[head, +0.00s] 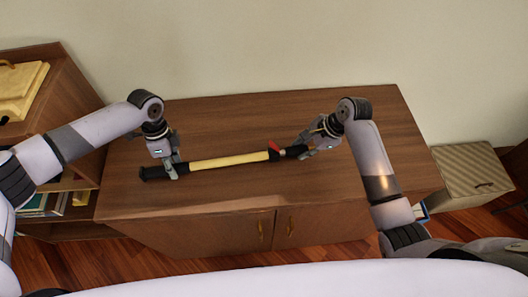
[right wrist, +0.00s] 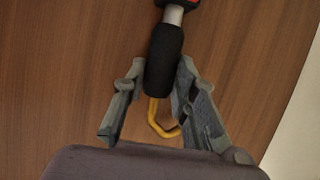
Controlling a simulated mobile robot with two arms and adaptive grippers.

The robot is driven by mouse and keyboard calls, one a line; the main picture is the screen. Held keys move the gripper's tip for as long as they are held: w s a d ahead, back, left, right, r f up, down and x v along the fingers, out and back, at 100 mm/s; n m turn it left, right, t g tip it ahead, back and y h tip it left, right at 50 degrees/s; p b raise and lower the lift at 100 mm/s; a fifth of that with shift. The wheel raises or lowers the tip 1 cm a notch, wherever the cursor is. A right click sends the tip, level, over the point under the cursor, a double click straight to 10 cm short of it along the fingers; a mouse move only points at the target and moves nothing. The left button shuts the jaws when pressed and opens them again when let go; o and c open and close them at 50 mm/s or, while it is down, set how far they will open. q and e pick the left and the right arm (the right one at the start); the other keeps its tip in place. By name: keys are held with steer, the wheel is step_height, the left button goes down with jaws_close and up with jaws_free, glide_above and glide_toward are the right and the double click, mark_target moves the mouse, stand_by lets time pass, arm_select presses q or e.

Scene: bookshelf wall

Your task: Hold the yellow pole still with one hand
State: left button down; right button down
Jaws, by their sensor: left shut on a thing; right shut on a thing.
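The yellow pole (head: 228,161) lies nearly level across the brown cabinet top, with black ends and a red piece near its right end. My left gripper (head: 171,168) is shut on the pole near its black left end. My right gripper (head: 306,146) is shut on the black handle at the right end. The right wrist view shows that black handle (right wrist: 164,60) between the two fingers, with a grey rod and red piece beyond it. A yellow loop (right wrist: 158,118) sits at the handle's near end, between the fingers.
The cabinet top (head: 240,116) is otherwise bare. A wooden shelf (head: 75,78) with a yellow box (head: 22,92) stands at the left. A beige box (head: 472,178) is on the right. The wall is close behind the cabinet.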

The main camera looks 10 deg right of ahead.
steer(key=shift+d, duration=0.15)
steer(key=shift+w+d, duration=0.2)
steer(key=shift+d, duration=2.9)
steer(key=shift+w+d, duration=0.25)
steer(key=shift+d, duration=2.85)
steer(key=shift+w+d, duration=0.2)
steer(key=shift+d, duration=2.9)
steer(key=c, duration=1.1)
jaws_free()
steer(key=shift+a, duration=0.15)
steer(key=v, duration=1.2)
